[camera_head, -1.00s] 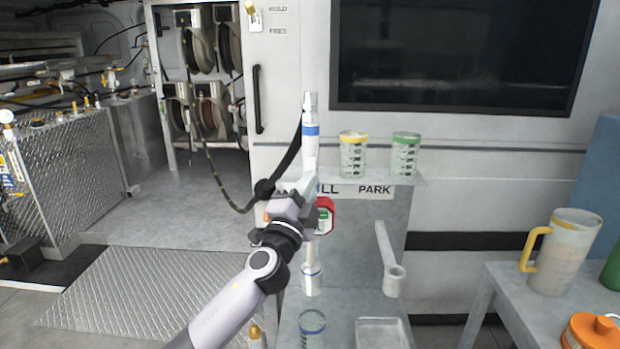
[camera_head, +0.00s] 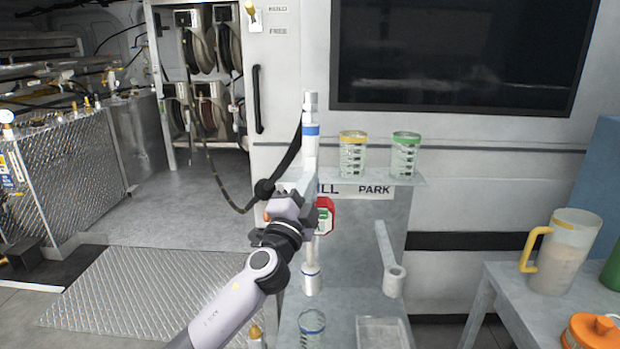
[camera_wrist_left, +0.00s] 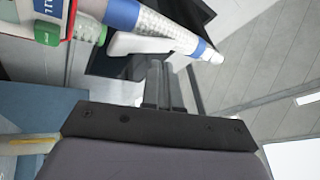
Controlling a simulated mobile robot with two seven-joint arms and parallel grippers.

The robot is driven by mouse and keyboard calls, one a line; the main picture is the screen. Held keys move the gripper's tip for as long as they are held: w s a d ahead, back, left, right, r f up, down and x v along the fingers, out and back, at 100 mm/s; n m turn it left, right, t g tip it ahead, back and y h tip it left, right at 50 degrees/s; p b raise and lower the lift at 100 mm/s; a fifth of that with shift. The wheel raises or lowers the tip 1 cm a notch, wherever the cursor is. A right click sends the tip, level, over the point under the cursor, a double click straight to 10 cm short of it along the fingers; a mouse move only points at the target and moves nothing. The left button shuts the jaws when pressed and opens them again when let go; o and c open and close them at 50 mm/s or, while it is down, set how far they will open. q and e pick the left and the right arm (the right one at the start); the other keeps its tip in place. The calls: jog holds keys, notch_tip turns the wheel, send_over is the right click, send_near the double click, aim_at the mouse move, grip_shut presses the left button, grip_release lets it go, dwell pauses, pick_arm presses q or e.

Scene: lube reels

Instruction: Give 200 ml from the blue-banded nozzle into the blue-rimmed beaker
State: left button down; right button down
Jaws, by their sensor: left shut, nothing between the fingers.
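The blue-banded nozzle (camera_head: 311,145) hangs upright at the fill stand, its lower end above the blue-rimmed beaker (camera_head: 312,322). The beaker stands low on the stand; its level is too small to read. My left gripper (camera_head: 300,202) is beside the nozzle's middle, next to the red-framed meter (camera_head: 325,216), and hides part of the nozzle. In the left wrist view, its fingers (camera_wrist_left: 163,84) are together and empty, close to the nozzle's white lever (camera_wrist_left: 145,44). The blue band (camera_wrist_left: 122,14) shows above them. I cannot tell whether fingers and lever touch.
A yellow-rimmed beaker (camera_head: 353,155) and a green-rimmed beaker (camera_head: 405,156) stand on the shelf above the PARK label. An empty holder (camera_head: 394,275) and a tray (camera_head: 382,333) are to the right. A yellow-handled jug (camera_head: 566,252) and an orange lidded container (camera_head: 592,333) stand on the right table.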

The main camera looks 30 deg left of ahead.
pick_arm(q)
jog(key=shift+w+a+f+b, duration=0.15)
jog(key=shift+w+a+b, duration=0.05)
jog(key=shift+w+b, duration=0.2)
jog(key=shift+w+a+f+b, duration=0.2)
jog(key=shift+w+a+b, duration=0.1)
jog(key=shift+w+b, duration=0.15)
dwell(0.9)
jog(key=shift+s, duration=0.1)
dwell(0.3)
jog(key=shift+s+d+r+p, duration=0.35)
jog(key=shift+s+d+p, duration=0.2)
jog(key=shift+s, duration=0.2)
